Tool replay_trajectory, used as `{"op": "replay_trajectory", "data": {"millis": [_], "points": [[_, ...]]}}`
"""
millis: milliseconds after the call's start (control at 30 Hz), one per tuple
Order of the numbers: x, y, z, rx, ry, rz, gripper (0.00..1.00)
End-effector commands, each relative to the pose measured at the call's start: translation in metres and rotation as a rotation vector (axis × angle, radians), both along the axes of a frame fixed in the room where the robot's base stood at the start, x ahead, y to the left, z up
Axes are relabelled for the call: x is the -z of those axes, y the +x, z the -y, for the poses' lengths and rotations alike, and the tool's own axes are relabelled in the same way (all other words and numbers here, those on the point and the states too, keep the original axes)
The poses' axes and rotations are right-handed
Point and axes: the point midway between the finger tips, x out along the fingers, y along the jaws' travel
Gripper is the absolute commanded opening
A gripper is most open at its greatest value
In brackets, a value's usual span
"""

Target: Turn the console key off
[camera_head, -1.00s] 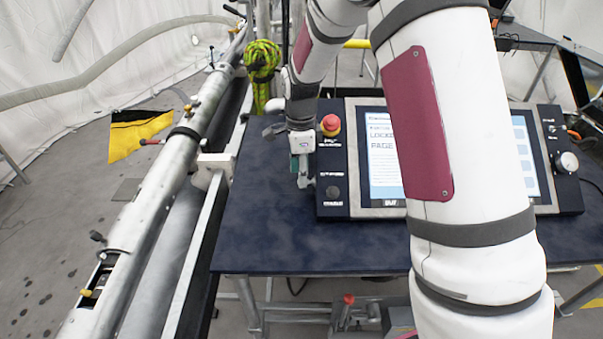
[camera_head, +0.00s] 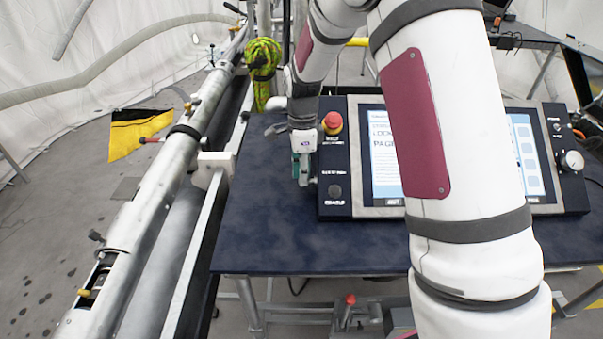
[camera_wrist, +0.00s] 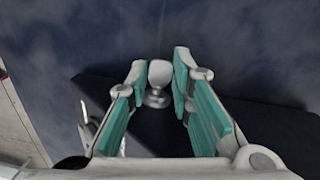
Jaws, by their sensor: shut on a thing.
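The console (camera_head: 453,207) lies on a dark blue table, with a lit screen and a dark panel at its left end. My gripper (camera_head: 303,180) points down beside the console's left edge. In the wrist view, my gripper (camera_wrist: 161,85) has its green-padded fingers on both sides of a small silver piece with a rounded pale head, which looks like the console key (camera_wrist: 158,75). The fingers are shut on it. In the head view my fingers hide the key, and its turned position cannot be read.
A red mushroom button (camera_head: 332,122) stands on the left panel just right of my gripper, above a black round knob (camera_head: 335,191). A white dial (camera_head: 571,161) is at the console's right end. The table (camera_head: 262,225) is bare left of the console.

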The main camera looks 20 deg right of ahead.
Motion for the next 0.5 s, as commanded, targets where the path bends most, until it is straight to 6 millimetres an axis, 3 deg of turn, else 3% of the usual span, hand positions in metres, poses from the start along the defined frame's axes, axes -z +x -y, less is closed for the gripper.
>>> {"op": "replay_trajectory", "data": {"millis": [100, 500], "points": [[0.0042, 0.0082, 0.0019, 0.000, 0.022, -0.065, 0.00], [0.0009, 0.0075, 0.0021, 0.000, 0.063, -0.181, 0.00]]}}
